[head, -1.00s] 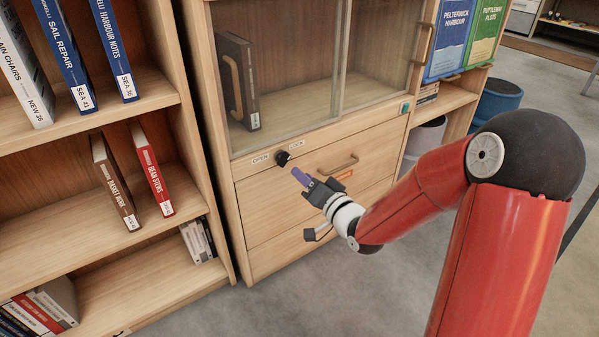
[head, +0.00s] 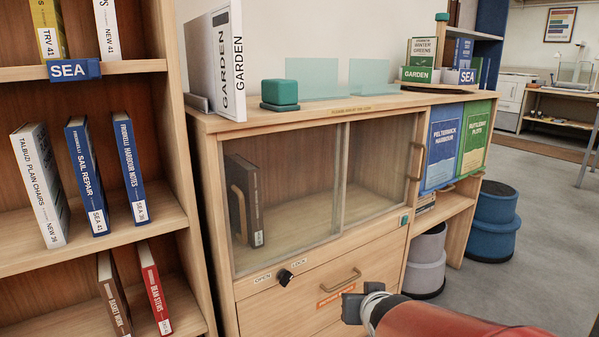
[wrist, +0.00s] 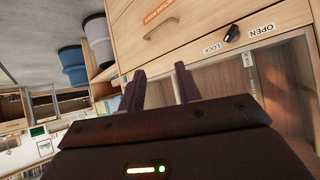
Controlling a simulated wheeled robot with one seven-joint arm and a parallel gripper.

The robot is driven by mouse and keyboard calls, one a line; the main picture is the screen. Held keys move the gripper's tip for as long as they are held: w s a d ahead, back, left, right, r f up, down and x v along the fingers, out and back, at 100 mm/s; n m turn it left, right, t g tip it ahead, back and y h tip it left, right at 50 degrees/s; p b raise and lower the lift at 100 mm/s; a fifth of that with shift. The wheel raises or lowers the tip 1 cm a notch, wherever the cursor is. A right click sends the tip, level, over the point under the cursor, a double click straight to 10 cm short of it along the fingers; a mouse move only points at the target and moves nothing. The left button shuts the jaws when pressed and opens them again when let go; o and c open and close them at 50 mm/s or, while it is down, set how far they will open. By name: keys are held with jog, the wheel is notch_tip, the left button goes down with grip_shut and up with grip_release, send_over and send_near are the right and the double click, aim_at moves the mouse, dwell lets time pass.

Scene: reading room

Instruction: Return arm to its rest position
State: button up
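My gripper (wrist: 158,88) shows in the wrist view with its two dark purple fingers apart and nothing between them. The gripper is clear of the cabinet's knob (head: 285,277), which sits between the OPEN and LOCK labels. The glass-fronted cabinet (head: 325,125) stands ahead, with a dark book (head: 257,205) behind its glass.
A bookshelf (head: 150,215) stands at left. The drawer handle (head: 341,281) sticks out near my arm. A blue stool (head: 493,225) and a grey stool (head: 428,260) stand right of the cabinet. Open floor (head: 545,250) lies at right.

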jog(key=s+d+r+g+p, duration=0.1)
jog(key=s+r+g, duration=0.1)
jog(key=s, duration=0.8)
jog(key=s+d+r+g+p, duration=0.1)
jog(key=s+r+g+p, duration=0.1)
jog(key=s, duration=0.8)
notch_tip(320, 180, up, 3)
jog(key=shift+d+f+g, duration=0.2)
jog(key=shift+g, duration=0.3)
